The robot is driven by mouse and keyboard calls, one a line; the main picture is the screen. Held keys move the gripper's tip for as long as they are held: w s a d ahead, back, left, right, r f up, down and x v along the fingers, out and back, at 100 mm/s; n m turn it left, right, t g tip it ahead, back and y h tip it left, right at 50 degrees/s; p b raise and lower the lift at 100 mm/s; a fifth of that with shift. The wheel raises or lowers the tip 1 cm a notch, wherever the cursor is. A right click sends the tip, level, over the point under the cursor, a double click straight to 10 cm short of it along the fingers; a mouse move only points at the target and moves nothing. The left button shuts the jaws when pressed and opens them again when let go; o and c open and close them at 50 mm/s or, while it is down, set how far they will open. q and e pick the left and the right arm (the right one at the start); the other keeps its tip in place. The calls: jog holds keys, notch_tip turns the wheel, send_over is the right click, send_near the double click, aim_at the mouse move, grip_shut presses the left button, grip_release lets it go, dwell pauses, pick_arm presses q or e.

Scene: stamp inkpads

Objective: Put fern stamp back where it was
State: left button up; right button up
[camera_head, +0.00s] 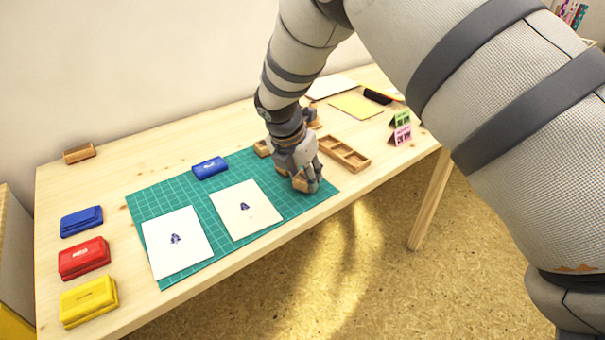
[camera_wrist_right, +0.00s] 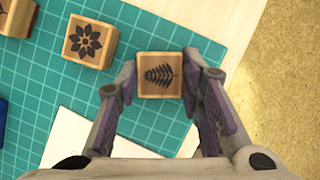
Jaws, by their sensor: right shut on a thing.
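My right gripper (camera_head: 308,184) is shut on the fern stamp (camera_wrist_right: 160,75), a light wooden block with a dark fern picture on the face towards the wrist camera. In the right wrist view the fingers press on its left and right sides, over the right end of the green mat (camera_head: 231,162). Whether it touches the mat is unclear. A flower stamp (camera_wrist_right: 90,42) sits left of it, apart. A wooden tray with compartments (camera_head: 362,163) lies right of the gripper, looking empty. My left gripper is not in view.
Two white papers with dark prints (camera_head: 160,258) (camera_head: 262,221) lie on the mat. A blue inkpad (camera_head: 210,168) is behind them. Blue (camera_head: 81,221), red (camera_head: 83,259) and yellow (camera_head: 89,301) inkpads line the left. Green (camera_head: 400,118) and pink (camera_head: 400,136) cards stand at right.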

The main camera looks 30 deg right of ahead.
jog(key=o, duration=1)
jog(key=shift+f, duration=0.1)
jog(key=shift+c, duration=0.2)
jog(key=shift+r, duration=0.4)
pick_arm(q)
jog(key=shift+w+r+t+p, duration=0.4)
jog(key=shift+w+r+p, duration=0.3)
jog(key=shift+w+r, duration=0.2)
pick_arm(e)
jog(key=v, duration=1.1)
jog(key=shift+s+a+r, duration=0.15)
jog(key=shift+a+r, duration=0.05)
